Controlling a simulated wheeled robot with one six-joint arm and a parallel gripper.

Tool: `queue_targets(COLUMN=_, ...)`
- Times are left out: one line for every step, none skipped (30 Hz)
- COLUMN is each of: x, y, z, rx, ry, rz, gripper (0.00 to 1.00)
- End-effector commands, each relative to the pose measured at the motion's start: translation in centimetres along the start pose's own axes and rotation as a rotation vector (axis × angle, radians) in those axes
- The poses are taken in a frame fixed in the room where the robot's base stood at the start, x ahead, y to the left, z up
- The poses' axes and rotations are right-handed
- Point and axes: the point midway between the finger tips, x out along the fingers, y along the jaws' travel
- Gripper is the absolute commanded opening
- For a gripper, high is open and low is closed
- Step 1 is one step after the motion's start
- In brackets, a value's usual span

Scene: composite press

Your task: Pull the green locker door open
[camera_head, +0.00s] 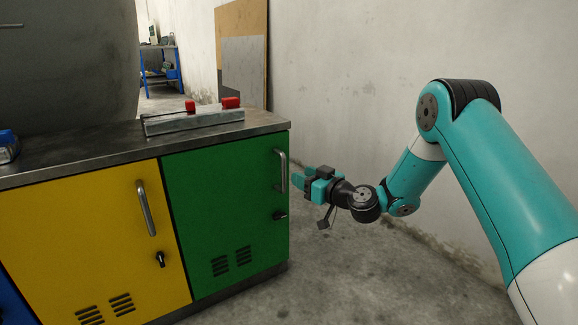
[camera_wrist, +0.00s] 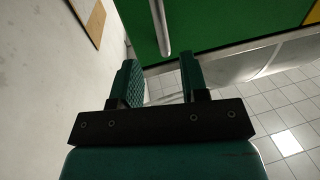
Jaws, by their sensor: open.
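The green locker door (camera_head: 226,209) is shut, at the right end of the cabinet in the head view. Its silver bar handle (camera_head: 281,170) stands upright near the door's right edge, with a small black latch (camera_head: 280,215) below. My gripper (camera_head: 298,181) is open and empty, just right of the handle in the head view. In the wrist view, the handle (camera_wrist: 160,28) hangs down ahead of my open fingers (camera_wrist: 160,75), its end showing in line with the gap between them. The green door (camera_wrist: 220,22) lies behind it. I cannot tell the exact distance.
A yellow door (camera_head: 95,245) with its own handle stands left of the green one. A metal block with red parts (camera_head: 194,119) lies on the worktop (camera_head: 75,160). A bare wall (camera_head: 350,60) runs behind my arm. The floor (camera_head: 350,270) before the green door is clear.

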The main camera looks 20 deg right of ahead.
Motion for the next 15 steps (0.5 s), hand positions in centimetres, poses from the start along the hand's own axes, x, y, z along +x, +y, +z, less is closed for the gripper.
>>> queue_targets(x=1.3, y=-0.2, z=0.1, rx=-0.006, ry=0.003, rz=-0.006, gripper=0.41)
queue_targets(x=2.0, y=-0.2, z=0.1, rx=-0.006, ry=0.003, rz=-0.006, gripper=0.41)
queue_targets(x=2.9, y=-0.2, z=0.1, rx=-0.006, ry=0.004, rz=-0.005, gripper=0.41)
queue_targets(x=3.5, y=-0.2, z=0.1, rx=-0.006, ry=0.004, rz=-0.006, gripper=0.41)
queue_targets(x=4.1, y=-0.2, z=0.2, rx=-0.006, ry=0.003, rz=-0.006, gripper=0.41)
queue_targets(x=4.9, y=-0.2, z=0.2, rx=-0.005, ry=0.003, rz=-0.005, gripper=0.41)
queue_targets(x=5.4, y=-0.2, z=0.1, rx=-0.005, ry=0.003, rz=-0.005, gripper=0.41)
queue_targets(x=5.9, y=-0.2, z=0.1, rx=-0.005, ry=0.003, rz=-0.003, gripper=0.41)
queue_targets(x=6.5, y=-0.2, z=0.2, rx=-0.005, ry=0.001, rz=-0.004, gripper=0.41)
queue_targets(x=6.8, y=-0.2, z=0.2, rx=-0.004, ry=0.001, rz=-0.005, gripper=0.41)
queue_targets(x=7.2, y=-0.2, z=0.2, rx=-0.004, ry=0.000, rz=-0.005, gripper=0.41)
queue_targets(x=7.5, y=-0.1, z=0.1, rx=-0.003, ry=0.000, rz=-0.004, gripper=0.41)
queue_targets(x=7.8, y=-0.1, z=0.1, rx=-0.002, ry=0.000, rz=-0.003, gripper=0.41)
queue_targets(x=8.0, y=-0.1, z=0.1, rx=-0.002, ry=-0.001, rz=-0.002, gripper=0.41)
queue_targets(x=8.2, y=-0.1, z=0.1, rx=-0.002, ry=0.000, rz=-0.002, gripper=0.41)
